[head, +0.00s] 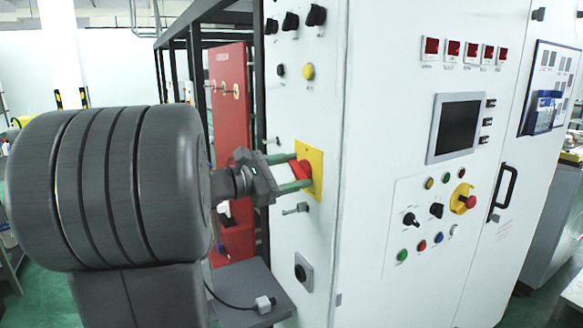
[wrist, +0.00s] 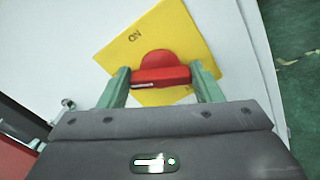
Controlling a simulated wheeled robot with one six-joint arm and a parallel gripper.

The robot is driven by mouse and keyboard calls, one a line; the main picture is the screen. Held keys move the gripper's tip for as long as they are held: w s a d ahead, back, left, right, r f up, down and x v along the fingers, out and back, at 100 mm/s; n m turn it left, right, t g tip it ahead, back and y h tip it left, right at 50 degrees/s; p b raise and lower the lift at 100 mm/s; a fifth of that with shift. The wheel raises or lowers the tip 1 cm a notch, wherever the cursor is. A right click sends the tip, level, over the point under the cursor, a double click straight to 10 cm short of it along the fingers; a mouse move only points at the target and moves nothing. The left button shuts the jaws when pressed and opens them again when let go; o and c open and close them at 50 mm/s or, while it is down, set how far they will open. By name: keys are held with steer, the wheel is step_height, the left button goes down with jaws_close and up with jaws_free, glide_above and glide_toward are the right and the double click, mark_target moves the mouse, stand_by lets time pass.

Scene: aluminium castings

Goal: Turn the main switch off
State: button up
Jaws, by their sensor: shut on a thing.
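The main switch is a red rotary handle (wrist: 160,77) on a yellow plate (wrist: 135,45) marked ON, fixed to the side of a white cabinet. In the head view the red handle (head: 302,171) shows between my fingers, with the yellow plate (head: 316,160) behind it. My gripper (head: 293,175) reaches in from the left, its green fingers on either side of the handle. In the wrist view my gripper (wrist: 160,85) is shut on the handle, one finger at each end. Part of the plate is hidden behind the handle and gripper.
The white cabinet (head: 375,70) carries black knobs (head: 316,15), a screen (head: 458,128) and a red-yellow emergency stop (head: 463,198). A small metal latch (head: 295,209) sits just below the switch. A grey table (head: 245,290) stands below. A red panel (head: 229,120) stands behind.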

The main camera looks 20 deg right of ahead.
steer(key=shift+c, duration=0.2)
steer(key=o, duration=1)
steer(key=s+a+b, duration=0.1)
steer(key=a+b, duration=0.1)
steer(key=a, duration=1.1)
steer(key=shift+a+b, duration=0.4)
steer(key=shift+d, duration=0.1)
steer(key=d+p, duration=0.1)
steer(key=d, duration=0.3)
steer(key=d+p, duration=0.1)
steer(key=d, duration=0.4)
steer(key=w+d, duration=0.1)
steer(key=d, duration=0.3)
steer(key=shift+d+p, duration=0.3)
steer(key=shift+p, duration=0.1)
steer(key=shift+a, duration=0.15)
